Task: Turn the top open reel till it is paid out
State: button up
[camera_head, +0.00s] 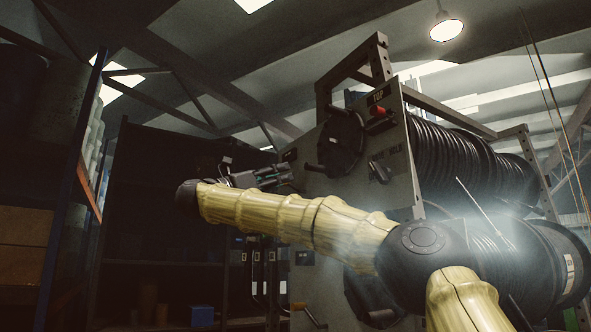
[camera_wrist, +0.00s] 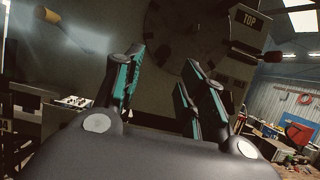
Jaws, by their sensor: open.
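The top open reel (camera_head: 455,155) is wound with black hose and sits high in the rack frame. On the panel below the TOP plate (camera_head: 378,95) is a dark round disc (camera_head: 341,143) with a short dark handle (camera_head: 315,168). The disc also shows behind the fingers in the wrist view (camera_wrist: 190,28). A red-tipped knob (camera_head: 379,111) sticks out by the plate. My gripper (camera_head: 283,176) is left of the panel, near the disc's lower left. In the wrist view its teal-padded fingers (camera_wrist: 163,72) stand apart with nothing seen between them. Contact with the handle cannot be told.
A second hose reel (camera_head: 540,262) lies lower, partly behind my arm. A dark lever (camera_head: 380,172) is on the panel. A shelf rack (camera_head: 75,165) stands at the left. A cluttered workbench (camera_wrist: 285,140) shows at the right of the wrist view.

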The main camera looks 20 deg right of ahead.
aim_at(314, 168)
jog(key=d+r+n+p, duration=0.1)
jog(key=d+p, duration=0.2)
jog(key=d+r+n+t+p, duration=0.1)
jog(key=d+p, duration=0.2)
jog(key=p, duration=0.1)
jog(key=d+r+n+t+p, duration=0.1)
jog(key=d+n+p, duration=0.1)
jog(key=d+p, duration=0.2)
jog(key=shift+w+r+y, duration=0.3)
jog(key=shift+r, duration=0.1)
jog(key=shift+p+x, duration=0.35)
jog(key=shift+x, duration=0.5)
jog(key=shift+d+f, duration=0.1)
jog(key=shift+f, duration=0.05)
grip_shut()
